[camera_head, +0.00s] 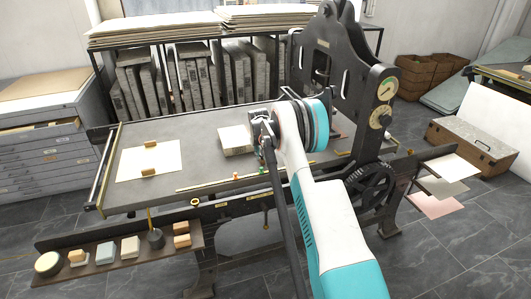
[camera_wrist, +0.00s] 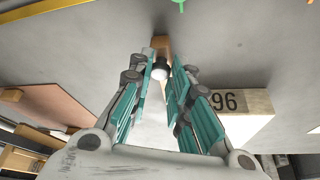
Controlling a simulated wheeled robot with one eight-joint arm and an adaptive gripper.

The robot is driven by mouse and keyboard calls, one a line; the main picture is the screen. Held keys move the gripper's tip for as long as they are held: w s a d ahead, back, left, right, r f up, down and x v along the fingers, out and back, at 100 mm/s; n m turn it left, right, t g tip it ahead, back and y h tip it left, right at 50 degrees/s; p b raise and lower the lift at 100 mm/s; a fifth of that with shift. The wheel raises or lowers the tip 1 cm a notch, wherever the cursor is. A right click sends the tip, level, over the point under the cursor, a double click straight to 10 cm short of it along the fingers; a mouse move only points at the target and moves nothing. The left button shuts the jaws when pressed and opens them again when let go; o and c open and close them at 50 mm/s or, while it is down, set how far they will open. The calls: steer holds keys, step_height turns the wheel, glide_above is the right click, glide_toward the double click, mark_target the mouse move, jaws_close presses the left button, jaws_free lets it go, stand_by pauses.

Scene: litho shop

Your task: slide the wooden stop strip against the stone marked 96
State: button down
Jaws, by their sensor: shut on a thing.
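The stone marked 96 (camera_wrist: 242,101) is a pale block with a tan, numbered edge, to the right of my fingers in the wrist view. In the head view a pale stone (camera_head: 234,139) lies on the grey press bed, left of my wrist. My gripper (camera_wrist: 163,74) is shut on the wooden stop strip (camera_wrist: 162,46) at its pale round knob, which shows between the fingertips. The strip appears end-on, and a gap of bed shows between it and the stone. In the head view my arm hides the fingertips and the strip.
The grey bed (camera_head: 205,165) has open room around the stone. A white sheet with wooden blocks (camera_head: 148,172) lies at its left. A thin pale scale (camera_head: 210,185) and small coloured pieces lie along the front. The tall black press frame (camera_head: 337,60) stands at the right.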

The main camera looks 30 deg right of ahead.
steer(key=shift+a, duration=0.15)
steer(key=c, duration=1.5)
jaws_free()
steer(key=shift+w, duration=0.1)
steer(key=shift+o, duration=0.2)
steer(key=v, duration=1.2)
